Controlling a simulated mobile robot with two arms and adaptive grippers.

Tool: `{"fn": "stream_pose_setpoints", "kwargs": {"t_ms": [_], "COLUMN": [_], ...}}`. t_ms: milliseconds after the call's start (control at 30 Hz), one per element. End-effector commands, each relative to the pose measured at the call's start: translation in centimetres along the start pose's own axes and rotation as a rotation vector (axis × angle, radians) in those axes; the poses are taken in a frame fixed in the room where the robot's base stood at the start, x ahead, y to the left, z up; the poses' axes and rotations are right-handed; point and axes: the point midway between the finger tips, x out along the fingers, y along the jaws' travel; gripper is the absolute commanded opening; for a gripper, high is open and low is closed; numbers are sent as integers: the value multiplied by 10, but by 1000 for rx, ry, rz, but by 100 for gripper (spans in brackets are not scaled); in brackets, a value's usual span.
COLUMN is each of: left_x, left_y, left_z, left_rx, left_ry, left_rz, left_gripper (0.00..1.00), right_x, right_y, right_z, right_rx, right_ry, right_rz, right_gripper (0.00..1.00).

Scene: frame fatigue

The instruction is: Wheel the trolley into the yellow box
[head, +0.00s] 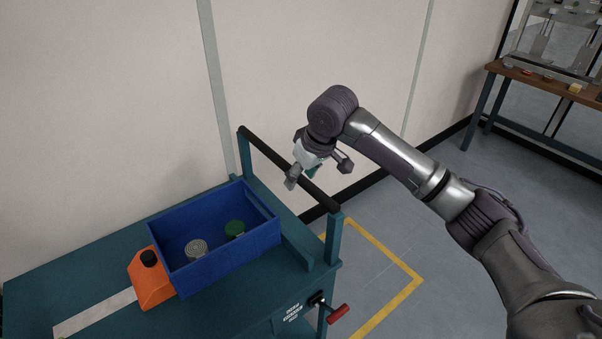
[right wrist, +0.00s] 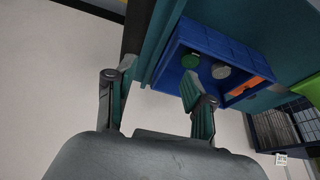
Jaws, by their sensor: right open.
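The teal trolley (head: 95,232) stands against the wall, with a black handle bar (head: 323,198) raised on two posts at its right end. The yellow box (head: 404,292) is a yellow outline on the grey floor, right of the trolley and partly hidden by it. My right gripper (head: 296,175) is at the handle bar, near its middle; I cannot tell whether it touches. In the right wrist view its two fingers (right wrist: 156,88) are spread, with nothing gripped between them. My left gripper is out of view.
A red lever (head: 338,313) sticks out below. A wooden-topped bench (head: 540,84) stands back right. Floor between is clear.

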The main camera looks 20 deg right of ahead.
Motion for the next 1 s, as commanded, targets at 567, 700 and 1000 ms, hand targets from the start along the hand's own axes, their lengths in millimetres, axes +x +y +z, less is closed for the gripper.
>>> {"fn": "stream_pose_setpoints", "kwargs": {"t_ms": [567, 700, 1000], "left_x": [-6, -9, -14], "left_y": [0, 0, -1], "left_z": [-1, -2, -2], "left_rx": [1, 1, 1], "left_ry": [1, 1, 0], "left_rz": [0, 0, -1], "left_gripper": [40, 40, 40], "right_x": [-30, 1, 54], "right_y": [38, 39, 42], "right_z": [-28, -28, -28], "right_rx": [69, 69, 68], "right_ry": [-2, -2, 1], "right_rz": [37, 37, 38], "right_gripper": [53, 53, 53]}}
